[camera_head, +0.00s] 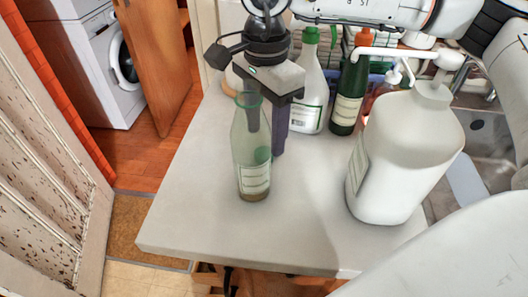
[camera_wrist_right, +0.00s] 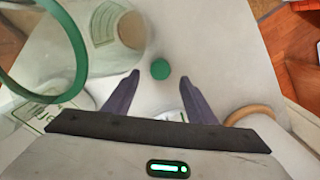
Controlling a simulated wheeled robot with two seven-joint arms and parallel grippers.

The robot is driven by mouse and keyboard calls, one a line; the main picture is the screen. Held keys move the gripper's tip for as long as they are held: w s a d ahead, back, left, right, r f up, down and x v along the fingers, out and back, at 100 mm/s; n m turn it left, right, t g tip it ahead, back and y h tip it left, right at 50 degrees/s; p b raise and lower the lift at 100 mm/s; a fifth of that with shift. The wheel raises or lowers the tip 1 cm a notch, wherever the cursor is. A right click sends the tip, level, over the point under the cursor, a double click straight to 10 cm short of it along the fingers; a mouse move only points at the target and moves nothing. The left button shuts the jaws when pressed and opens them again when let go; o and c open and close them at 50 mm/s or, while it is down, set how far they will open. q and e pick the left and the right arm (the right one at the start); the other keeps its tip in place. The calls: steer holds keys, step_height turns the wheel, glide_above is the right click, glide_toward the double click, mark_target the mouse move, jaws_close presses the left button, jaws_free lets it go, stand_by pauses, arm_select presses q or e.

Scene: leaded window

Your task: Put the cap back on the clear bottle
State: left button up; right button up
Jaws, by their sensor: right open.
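The clear bottle (camera_head: 252,178), with a pale label and green-rimmed mouth, stands upright on the counter. In the right wrist view its green mouth ring (camera_wrist_right: 80,65) is large and close at the left. A small round green cap (camera_wrist_right: 160,69) appears between and beyond the fingers, apparently on the counter. In the head view a green patch (camera_head: 262,155) shows through the bottle, probably this cap. My right gripper (camera_head: 266,142) points down just behind the bottle, open and empty; one finger shows through the glass. It also shows in the right wrist view (camera_wrist_right: 160,76). My left gripper is out of view.
A large white pump bottle (camera_head: 402,155) stands to the right on the counter (camera_head: 200,205). A sink (camera_head: 485,135) is at far right. The counter's front left is clear.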

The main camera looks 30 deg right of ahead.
step_height(320, 180, down, 4)
steer(key=shift+d+f, duration=0.1)
steer(key=shift+f, duration=0.05)
stand_by(0.3)
steer(key=c, duration=1.1)
